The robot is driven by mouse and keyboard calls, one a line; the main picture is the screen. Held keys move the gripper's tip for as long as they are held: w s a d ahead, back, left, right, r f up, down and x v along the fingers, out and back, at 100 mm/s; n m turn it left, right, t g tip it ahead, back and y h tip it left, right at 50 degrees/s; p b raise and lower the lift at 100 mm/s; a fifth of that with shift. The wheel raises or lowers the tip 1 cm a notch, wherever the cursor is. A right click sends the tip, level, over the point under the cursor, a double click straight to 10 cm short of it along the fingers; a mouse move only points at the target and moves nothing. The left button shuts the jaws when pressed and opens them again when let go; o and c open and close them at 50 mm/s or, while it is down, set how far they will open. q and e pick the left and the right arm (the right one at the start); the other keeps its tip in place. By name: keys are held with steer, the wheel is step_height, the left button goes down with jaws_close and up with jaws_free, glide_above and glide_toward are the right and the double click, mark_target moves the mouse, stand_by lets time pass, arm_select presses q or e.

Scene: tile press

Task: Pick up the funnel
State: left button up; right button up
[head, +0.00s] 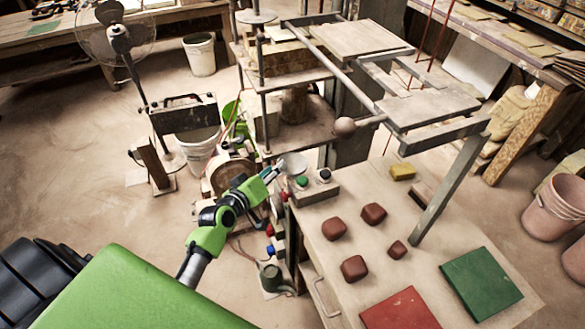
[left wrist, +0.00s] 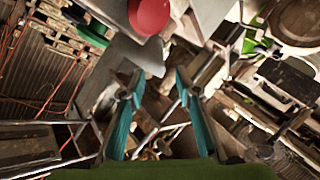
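I cannot make out a funnel for certain in that view. My right gripper is not in view.
A button box (head: 318,190) with green and black knobs sits at the table corner. Several brown clay lumps (head: 334,229), a yellow block (head: 402,172), a green tile (head: 482,283) and a red tile (head: 400,310) lie on the table. The press frame (head: 449,187) rises behind.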

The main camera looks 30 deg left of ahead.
mark_target(293, 171)
arm_select(q)
steer(key=x, duration=0.5)
steer(key=shift+w, duration=0.15)
jaws_close()
